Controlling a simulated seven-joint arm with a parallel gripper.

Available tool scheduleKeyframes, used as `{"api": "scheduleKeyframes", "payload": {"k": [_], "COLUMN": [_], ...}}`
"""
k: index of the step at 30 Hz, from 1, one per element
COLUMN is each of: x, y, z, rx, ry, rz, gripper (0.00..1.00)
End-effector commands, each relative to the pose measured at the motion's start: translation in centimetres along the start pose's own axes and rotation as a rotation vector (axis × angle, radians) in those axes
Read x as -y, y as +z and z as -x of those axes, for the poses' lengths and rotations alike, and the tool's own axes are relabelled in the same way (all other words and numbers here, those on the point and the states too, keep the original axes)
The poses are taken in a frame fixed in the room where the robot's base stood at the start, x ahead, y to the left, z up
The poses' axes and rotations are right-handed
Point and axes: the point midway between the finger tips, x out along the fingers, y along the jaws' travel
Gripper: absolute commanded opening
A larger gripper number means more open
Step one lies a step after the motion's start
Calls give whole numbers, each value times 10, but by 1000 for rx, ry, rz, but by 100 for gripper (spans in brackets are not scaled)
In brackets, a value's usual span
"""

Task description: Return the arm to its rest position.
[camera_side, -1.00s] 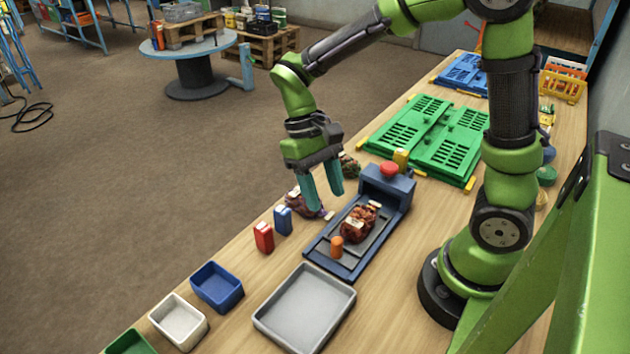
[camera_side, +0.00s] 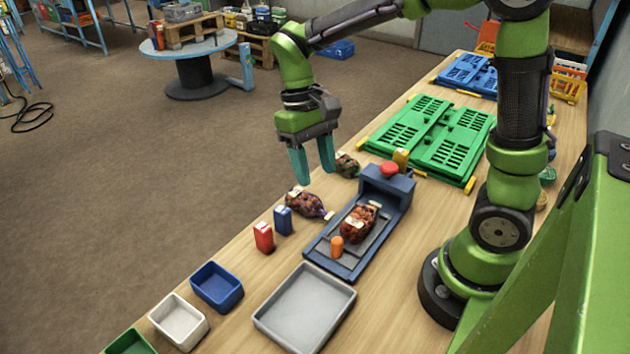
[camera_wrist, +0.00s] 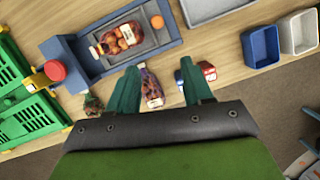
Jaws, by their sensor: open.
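My gripper (camera_side: 313,162) is open and empty, raised above the far left edge of the bench. Its two teal fingers also show apart in the wrist view (camera_wrist: 158,80). A third, greenish sack (camera_side: 346,165) lies further back, partly close behind the fingers in the side view.
A red box (camera_side: 263,237) and a blue box (camera_side: 283,220) stand near the bench edge. A grey tray (camera_side: 268,321) and blue (camera_side: 217,287), white (camera_side: 179,321) and green bins are at the front. Folded green crates (camera_side: 428,137) lie behind the machine. Open air surrounds my gripper.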

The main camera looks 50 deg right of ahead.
Motion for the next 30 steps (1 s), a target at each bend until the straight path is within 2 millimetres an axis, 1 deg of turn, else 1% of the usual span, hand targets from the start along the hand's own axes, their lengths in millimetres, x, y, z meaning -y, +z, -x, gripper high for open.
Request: {"api": "scheduleKeyframes", "payload": {"k": [8, 12, 15, 18, 21, 24, 30], "x": [-13, -21, -26, -29, -31, -32, -32], "y": [29, 49, 62, 72, 80, 83, 83], "z": [19, 31, 37, 42, 46, 51, 52], "rx": [-377, -584, -700, -775, -811, -833, -834], "ry": [-150, -240, -292, -326, -342, -348, -347], "rz": [-22, -51, -65, -72, -74, -73, -73], "gripper": [50, 50, 50, 50, 50, 50, 50]}}
